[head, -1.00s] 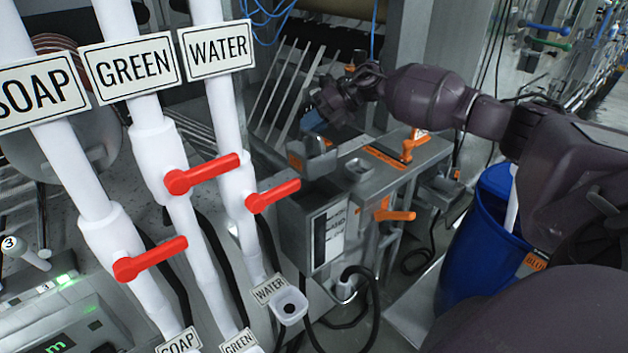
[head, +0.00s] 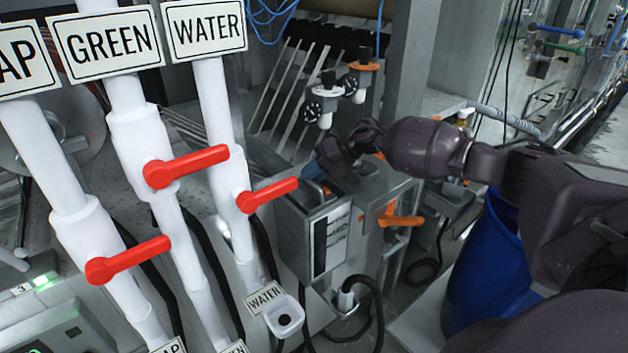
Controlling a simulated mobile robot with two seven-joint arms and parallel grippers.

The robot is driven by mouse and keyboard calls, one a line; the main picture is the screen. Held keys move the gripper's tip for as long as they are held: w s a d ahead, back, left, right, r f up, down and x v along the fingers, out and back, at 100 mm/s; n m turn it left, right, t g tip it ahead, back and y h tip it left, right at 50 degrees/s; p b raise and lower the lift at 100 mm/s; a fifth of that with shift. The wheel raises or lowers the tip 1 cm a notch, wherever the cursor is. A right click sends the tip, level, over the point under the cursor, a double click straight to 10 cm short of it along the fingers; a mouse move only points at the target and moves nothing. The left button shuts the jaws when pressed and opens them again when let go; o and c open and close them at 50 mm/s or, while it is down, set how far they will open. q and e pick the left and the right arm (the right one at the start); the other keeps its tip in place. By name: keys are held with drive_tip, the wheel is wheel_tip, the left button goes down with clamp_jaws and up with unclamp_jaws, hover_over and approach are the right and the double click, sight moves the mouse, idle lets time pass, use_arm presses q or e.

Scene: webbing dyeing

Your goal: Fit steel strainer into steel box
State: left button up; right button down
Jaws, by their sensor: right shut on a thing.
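My right gripper (head: 318,176) reaches in from the right and points down at the left front part of the box top. It is shut on the steel strainer, which is largely hidden by the gripper and the box edge. I cannot tell whether the strainer is inside the box or just above it. My left gripper is not in view.
White pipes with red valve handles (head: 188,165) and signs SOAP (partly cut off), GREEN and WATER (head: 205,30) fill the left side. A blue barrel (head: 485,265) stands at the right under my arm. White valves (head: 325,100) show behind the gripper. A black hose (head: 372,290) runs below the box.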

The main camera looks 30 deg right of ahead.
drive_tip(key=shift+f, duration=0.5)
drive_tip(key=shift+r, duration=0.15)
drive_tip(key=c, duration=1.1)
unclamp_jaws()
drive_tip(key=shift+c, duration=0.2)
drive_tip(key=b+v, duration=0.1)
drive_tip(key=v, duration=1)
drive_tip(key=shift+d, duration=0.1)
drive_tip(key=shift+s+d+r, duration=0.2)
drive_tip(key=shift+d+r, duration=0.1)
